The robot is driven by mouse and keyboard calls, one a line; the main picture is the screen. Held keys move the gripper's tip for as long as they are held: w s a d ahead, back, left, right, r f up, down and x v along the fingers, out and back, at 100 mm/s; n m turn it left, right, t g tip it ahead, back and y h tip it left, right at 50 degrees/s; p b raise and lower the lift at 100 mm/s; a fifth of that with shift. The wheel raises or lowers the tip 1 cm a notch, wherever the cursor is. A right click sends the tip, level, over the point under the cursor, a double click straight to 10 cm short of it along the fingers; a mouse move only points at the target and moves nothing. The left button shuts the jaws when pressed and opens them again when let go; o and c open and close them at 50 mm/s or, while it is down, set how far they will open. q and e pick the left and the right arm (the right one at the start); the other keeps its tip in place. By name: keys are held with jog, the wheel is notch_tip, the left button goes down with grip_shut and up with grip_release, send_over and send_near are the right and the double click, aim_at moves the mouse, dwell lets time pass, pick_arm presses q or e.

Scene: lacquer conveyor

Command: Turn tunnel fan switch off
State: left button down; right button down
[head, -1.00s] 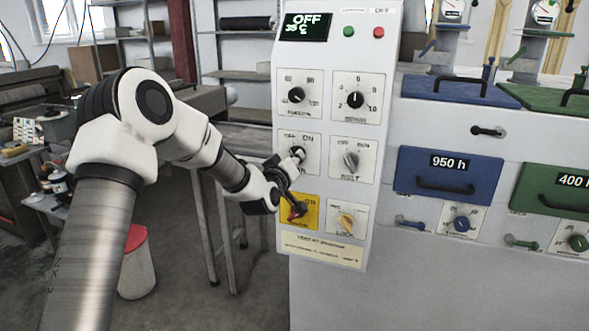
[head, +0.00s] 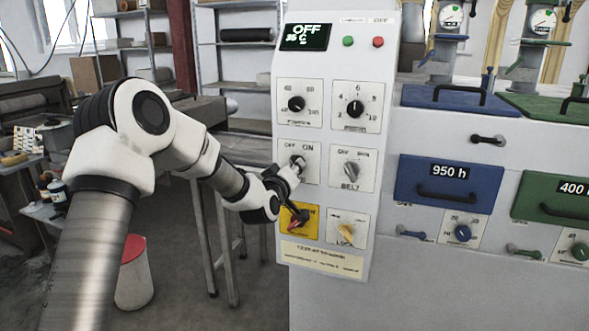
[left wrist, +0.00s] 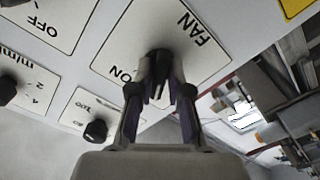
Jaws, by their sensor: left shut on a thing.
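The fan switch is a dark knob on a white plate (left wrist: 205,55) marked FAN and ON, upside down in the left wrist view. My left gripper (left wrist: 160,85) is shut on the fan switch (left wrist: 158,60), one finger on each side of it. In the head view the same plate (head: 309,176) with OFF and ON is at the left of the panel's middle row. My left gripper (head: 296,165) covers most of the knob there, so its exact angle is hard to read. My right gripper is not in view.
The belt switch (head: 351,168) is just right of the fan plate. A yellow plate (head: 286,226) with a red switch is below, close under my wrist. The display (head: 306,37) reads OFF.

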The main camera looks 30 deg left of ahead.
pick_arm(q)
jog(key=shift+r, duration=0.1)
dwell(0.3)
jog(key=c, duration=1.2)
grip_release()
jog(key=v, duration=1.2)
